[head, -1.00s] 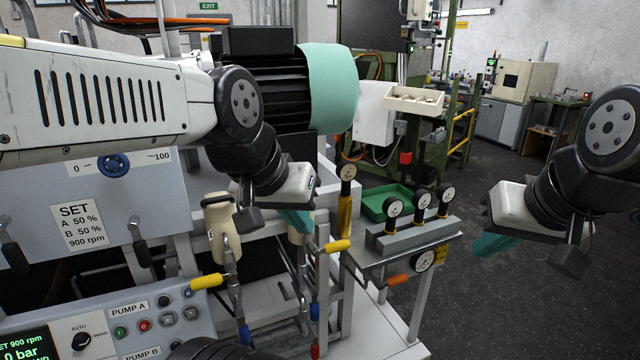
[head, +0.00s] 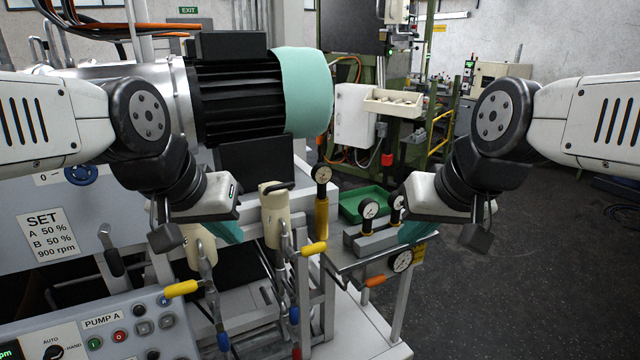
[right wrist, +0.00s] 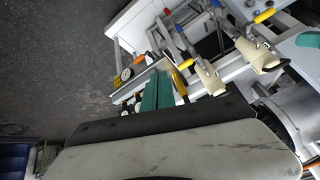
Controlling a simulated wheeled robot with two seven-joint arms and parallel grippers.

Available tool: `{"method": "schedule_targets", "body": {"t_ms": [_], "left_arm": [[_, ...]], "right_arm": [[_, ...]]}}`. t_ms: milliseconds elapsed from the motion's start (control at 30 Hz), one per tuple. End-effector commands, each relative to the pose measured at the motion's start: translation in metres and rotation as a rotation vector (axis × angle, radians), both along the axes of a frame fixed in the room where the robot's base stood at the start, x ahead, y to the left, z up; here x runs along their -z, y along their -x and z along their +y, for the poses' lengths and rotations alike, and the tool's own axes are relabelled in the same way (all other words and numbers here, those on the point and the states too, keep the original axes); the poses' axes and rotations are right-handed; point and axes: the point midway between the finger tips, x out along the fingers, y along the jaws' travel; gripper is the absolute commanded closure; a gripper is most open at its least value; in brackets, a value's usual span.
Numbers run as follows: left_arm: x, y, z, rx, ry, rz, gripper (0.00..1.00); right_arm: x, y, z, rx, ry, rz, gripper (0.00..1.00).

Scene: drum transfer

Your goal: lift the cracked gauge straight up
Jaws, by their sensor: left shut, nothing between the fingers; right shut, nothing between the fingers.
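Another gauge (head: 402,261) is on the shelf's front. I cannot tell which is cracked. My right gripper (head: 413,232) is shut and empty at the block's right end, hiding part of it; its teal fingers also show in the right wrist view (right wrist: 157,92). My left gripper (head: 226,232) is shut and empty, left of the yellow fitting.
A green tray (head: 362,202) lies behind the block. A large motor (head: 235,98) is above. Open floor (head: 530,260) lies to the right.

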Motion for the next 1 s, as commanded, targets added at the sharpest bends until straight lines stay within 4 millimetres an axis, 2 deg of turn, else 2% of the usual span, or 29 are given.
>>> {"method": "schedule_targets", "body": {"t_ms": [167,267,367,400,433,667,800,1000], "left_arm": [[0.0,0.0,0.0,0.0,0.0,0.0,1.0],[0.0,0.0,0.0,0.0,0.0,0.0,1.0],[0.0,0.0,0.0,0.0,0.0,0.0,1.0],[0.0,0.0,0.0,0.0,0.0,0.0,1.0],[0.0,0.0,0.0,0.0,0.0,0.0,1.0],[0.0,0.0,0.0,0.0,0.0,0.0,1.0],[0.0,0.0,0.0,0.0,0.0,0.0,1.0],[0.0,0.0,0.0,0.0,0.0,0.0,1.0]], "right_arm": [[0.0,0.0,0.0,0.0,0.0,0.0,0.98],[0.0,-0.004,0.001,-0.003,-0.002,-0.003,0.78],[-0.002,-0.025,0.007,-0.013,-0.012,-0.027,0.59],[-0.002,-0.039,0.011,-0.018,-0.019,-0.042,0.51],[-0.002,-0.052,0.014,-0.022,-0.023,-0.056,0.49],[0.007,-0.169,0.049,-0.039,-0.054,-0.212,0.49],[0.025,-0.236,0.07,-0.032,-0.05,-0.313,0.49],[0.068,-0.316,0.1,-0.018,-0.009,-0.457,0.49]]}}
